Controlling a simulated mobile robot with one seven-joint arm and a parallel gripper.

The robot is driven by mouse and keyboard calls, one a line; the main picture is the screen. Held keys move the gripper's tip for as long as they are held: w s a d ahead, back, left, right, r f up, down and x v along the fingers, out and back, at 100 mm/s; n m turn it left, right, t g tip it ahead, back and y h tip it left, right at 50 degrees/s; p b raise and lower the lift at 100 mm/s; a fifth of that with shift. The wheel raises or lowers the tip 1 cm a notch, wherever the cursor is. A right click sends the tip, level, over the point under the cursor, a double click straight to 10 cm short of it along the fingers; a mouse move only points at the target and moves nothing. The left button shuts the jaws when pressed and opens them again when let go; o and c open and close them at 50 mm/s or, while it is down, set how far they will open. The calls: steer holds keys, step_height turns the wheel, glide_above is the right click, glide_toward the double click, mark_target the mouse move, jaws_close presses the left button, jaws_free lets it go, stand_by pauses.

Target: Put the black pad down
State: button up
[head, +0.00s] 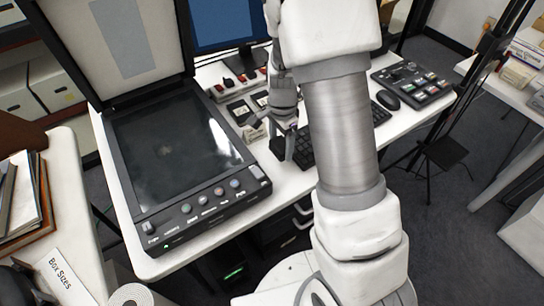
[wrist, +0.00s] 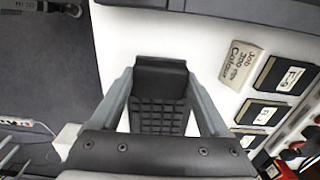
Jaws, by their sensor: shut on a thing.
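My gripper (wrist: 160,78) is shut on the black pad (wrist: 160,107). The pad has a gridded face and a plain block at its far end, and it sits between the two grey fingers. White tabletop shows around it in the wrist view; its exact height above the table is hard to tell. In the head view my gripper (head: 287,146) is over the white table (head: 286,178), between the scanner and the keyboard. I cannot make out the pad clearly there.
The open flatbed scanner (head: 175,150) stands left of my gripper, and a black keyboard (head: 305,154) lies to its right. Labelled black tiles (wrist: 286,76) and a "Job Colour" card (wrist: 241,61) lie close by. A mouse (head: 388,100) and control panel (head: 412,84) are farther right.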

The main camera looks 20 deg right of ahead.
mark_target(271, 142)
steer(key=shift+w+a+f, duration=0.35)
steer(key=shift+a+f, duration=0.1)
steer(key=shift+a, duration=0.15)
steer(key=shift+w+a+f, duration=0.3)
steer(key=shift+a+f, duration=0.1)
steer(key=shift+a, duration=0.15)
steer(key=shift+f+b, duration=0.6)
steer(key=shift+f, duration=1.3)
steer(key=shift+f, duration=0.2)
steer(key=o, duration=1.1)
steer(key=shift+c, duration=0.2)
steer(key=shift+r, duration=0.1)
